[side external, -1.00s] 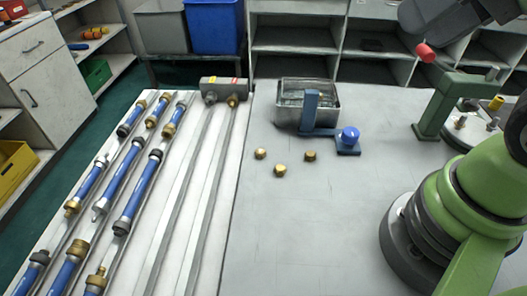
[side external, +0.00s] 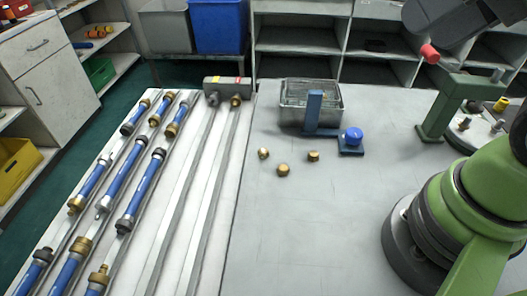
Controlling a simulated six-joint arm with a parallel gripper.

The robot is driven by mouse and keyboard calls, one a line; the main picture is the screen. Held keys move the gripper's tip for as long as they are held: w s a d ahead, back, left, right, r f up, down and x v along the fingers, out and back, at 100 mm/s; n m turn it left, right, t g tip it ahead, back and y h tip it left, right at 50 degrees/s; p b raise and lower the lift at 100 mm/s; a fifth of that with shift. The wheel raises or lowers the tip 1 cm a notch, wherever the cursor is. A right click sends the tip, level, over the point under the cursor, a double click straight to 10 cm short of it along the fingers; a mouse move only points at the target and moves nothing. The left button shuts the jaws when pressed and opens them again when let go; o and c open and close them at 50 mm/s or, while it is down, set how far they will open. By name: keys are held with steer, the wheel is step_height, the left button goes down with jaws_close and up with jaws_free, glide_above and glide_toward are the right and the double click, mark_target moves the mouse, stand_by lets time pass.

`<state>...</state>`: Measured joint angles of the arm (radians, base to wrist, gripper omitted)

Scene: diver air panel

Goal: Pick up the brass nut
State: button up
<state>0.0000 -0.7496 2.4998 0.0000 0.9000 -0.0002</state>
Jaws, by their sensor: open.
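Three small brass nuts lie apart from one another on the grey bench top in the side external view. One brass nut (side external: 263,153) is at the left, one (side external: 283,170) is nearest the camera, and one (side external: 313,156) is at the right. None of them is covered.
Behind the nuts stand a metal wire basket (side external: 311,117) and a blue bracket with a round blue knob (side external: 353,135). A green stand (side external: 444,105) is at the right. Blue hose assemblies (side external: 119,185) lie on the left bench. The bench in front of the nuts is clear.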

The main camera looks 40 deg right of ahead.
steer(key=w+a+n+g, duration=0.1)
steer(key=w+n+g, duration=0.25)
steer(key=w, duration=0.55)
steer(key=n+g+h, duration=0.2)
steer(key=n+g, duration=0.1)
steer(key=n, duration=0.5)
glide_above(264, 150)
step_height(264, 150, down, 15)
steer(key=shift+n+g, duration=0.35)
steer(key=shift+n, duration=0.4)
steer(key=f, duration=1)
steer(key=shift+w+a+f, duration=0.1)
steer(key=shift+a+f, duration=0.1)
steer(key=shift+a, duration=0.2)
steer(key=f, duration=0.5)
steer(key=shift+d+f, duration=0.35)
steer(key=shift+f, duration=0.05)
steer(key=shift+c, duration=0.2)
steer(key=c, duration=1)
